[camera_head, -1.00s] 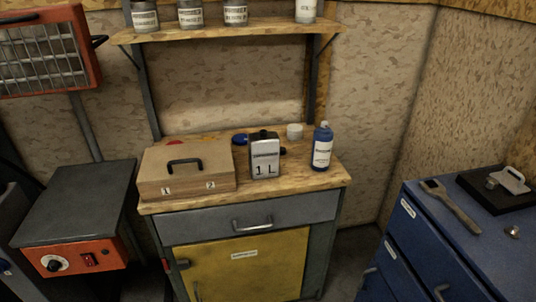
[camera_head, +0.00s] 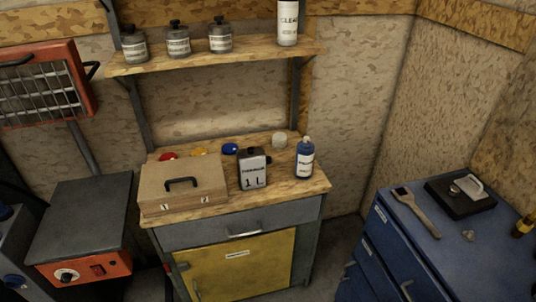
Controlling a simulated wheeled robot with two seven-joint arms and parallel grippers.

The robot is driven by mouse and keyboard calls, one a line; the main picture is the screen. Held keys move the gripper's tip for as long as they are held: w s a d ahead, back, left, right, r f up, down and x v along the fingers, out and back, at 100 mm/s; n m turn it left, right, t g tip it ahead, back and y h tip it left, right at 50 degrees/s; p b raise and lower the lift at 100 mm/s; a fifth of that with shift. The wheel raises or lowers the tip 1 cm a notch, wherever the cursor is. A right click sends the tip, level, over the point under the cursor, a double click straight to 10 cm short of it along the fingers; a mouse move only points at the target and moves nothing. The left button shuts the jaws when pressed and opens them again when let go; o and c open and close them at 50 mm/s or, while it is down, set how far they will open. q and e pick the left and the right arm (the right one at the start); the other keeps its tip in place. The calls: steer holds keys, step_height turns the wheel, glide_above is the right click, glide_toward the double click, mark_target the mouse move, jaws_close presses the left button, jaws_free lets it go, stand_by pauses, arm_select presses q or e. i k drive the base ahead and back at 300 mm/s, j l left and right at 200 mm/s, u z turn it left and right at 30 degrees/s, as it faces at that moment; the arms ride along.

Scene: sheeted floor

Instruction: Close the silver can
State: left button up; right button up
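The silver can (camera_head: 253,170) stands upright on the wooden worktop of the cabinet, right of the wooden box. It has a dark top and side and is marked "1 L"; whether its mouth is open or capped is too small to tell. Behind it on the worktop lie a blue round lid-like piece (camera_head: 229,149), a yellow one (camera_head: 199,152) and a red one (camera_head: 168,156). A small whitish round container or cap (camera_head: 279,140) sits farther right at the back. Neither of my grippers shows in this view.
A wooden box (camera_head: 182,187) with a black handle and a blue bottle (camera_head: 304,160) flank the can. A shelf (camera_head: 205,60) with several jars hangs above. A blue cabinet (camera_head: 450,250) with tools stands right, an orange-fronted unit (camera_head: 80,235) left.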

mark_target(250, 161)
steer(key=i+j+z, duration=0.2)
steer(key=i, duration=0.25)
steer(key=i+j+z, duration=0.2)
steer(key=i, duration=0.25)
steer(key=i+j+z, duration=0.25)
steer(key=i, duration=0.15)
steer(key=l, duration=0.1)
